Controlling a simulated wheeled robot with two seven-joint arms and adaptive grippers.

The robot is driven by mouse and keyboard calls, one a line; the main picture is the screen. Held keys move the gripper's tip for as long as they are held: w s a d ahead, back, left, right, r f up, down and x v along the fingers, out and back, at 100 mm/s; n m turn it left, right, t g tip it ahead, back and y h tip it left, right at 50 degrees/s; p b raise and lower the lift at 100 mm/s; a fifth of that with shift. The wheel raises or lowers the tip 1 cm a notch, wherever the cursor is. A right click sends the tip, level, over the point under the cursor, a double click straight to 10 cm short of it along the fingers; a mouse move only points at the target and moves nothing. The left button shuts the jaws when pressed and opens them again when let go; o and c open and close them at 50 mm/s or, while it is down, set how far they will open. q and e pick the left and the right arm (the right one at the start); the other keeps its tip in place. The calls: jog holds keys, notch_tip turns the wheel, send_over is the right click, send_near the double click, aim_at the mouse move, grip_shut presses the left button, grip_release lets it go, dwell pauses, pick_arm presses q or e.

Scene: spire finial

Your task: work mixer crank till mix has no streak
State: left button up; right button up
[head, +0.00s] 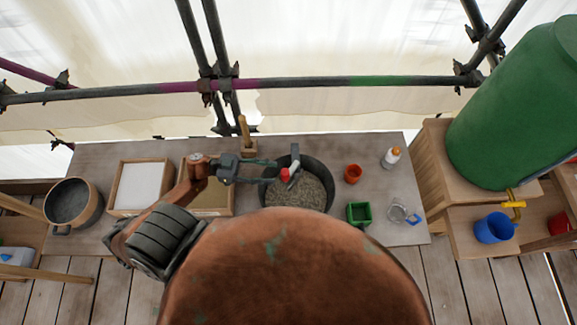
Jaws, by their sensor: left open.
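The mixer is a dark round tub (326,178) at the middle of the bench. It holds a grainy grey-tan mix (300,193); at this size I cannot tell whether streaks run through it. The crank's red knob (285,175) shows over the tub's left part, beside a small grey metal piece (294,166). My left gripper (276,172) reaches in from the left over the tub's rim. Its fingers are open, with the tips at the red knob; I cannot tell whether they touch it. My right gripper is not in view.
A white-filled tray (140,187) and a pot (72,203) are left. Scaffold poles (300,83) cross behind the bench.

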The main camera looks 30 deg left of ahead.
aim_at(285, 174)
pick_arm(q)
jog(key=p+x, duration=0.1)
jog(key=x, duration=0.4)
jog(key=shift+w+d+r, duration=0.1)
jog(key=shift+d, duration=0.05)
jog(key=shift+w+d, duration=0.1)
jog(key=shift+d, duration=0.35)
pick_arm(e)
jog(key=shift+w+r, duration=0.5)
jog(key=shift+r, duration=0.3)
pick_arm(q)
jog(key=c, duration=0.6)
grip_shut()
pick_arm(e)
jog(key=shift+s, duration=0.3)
